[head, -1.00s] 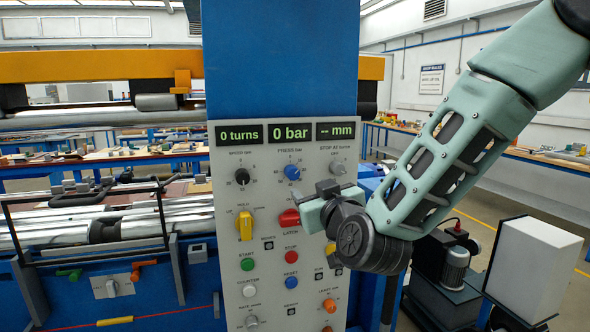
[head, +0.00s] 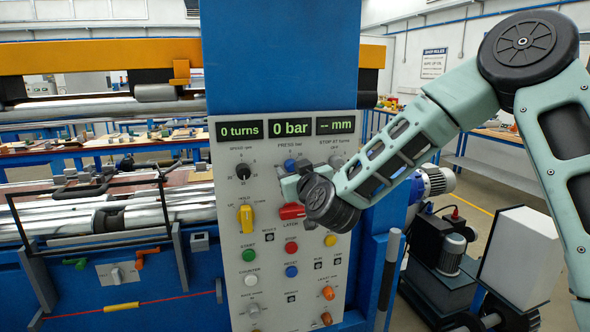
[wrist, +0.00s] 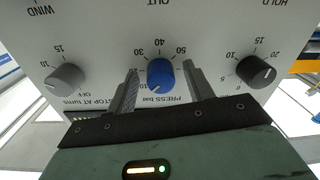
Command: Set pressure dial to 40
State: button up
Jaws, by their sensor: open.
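The blue pressure dial (wrist: 160,76), labelled "PRESS bar", sits between my gripper's two fingers in the wrist view, where the panel looks upside down. Its white mark points to the low end of the scale, near 10 or below. In the head view the dial (head: 290,164) is partly hidden by my gripper (head: 290,183). My gripper (wrist: 162,71) is open, with a finger on each side of the dial and visible gaps to it. The pressure display (head: 290,128) reads 0 bar.
A black speed knob (head: 243,172) and a grey stop knob (wrist: 66,80) flank the dial. Below it are a yellow hold knob (head: 246,218), a red latch handle (head: 291,211) and several coloured buttons. The grey control panel (head: 225,280) is upright.

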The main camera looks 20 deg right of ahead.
jog(key=c, duration=1)
jog(key=shift+m+b, duration=0.3)
jog(key=shift+b, duration=0.05)
jog(key=shift+a+m+h+b, duration=0.1)
jog(key=shift+m+h+b, duration=0.15)
jog(key=shift+m+b, duration=6.55)
jog(key=shift+a+m+h+b, duration=0.1)
jog(key=shift+m+h+b, duration=0.15)
jog(key=shift+m+b, duration=6.55)
jog(key=shift+r, duration=0.1)
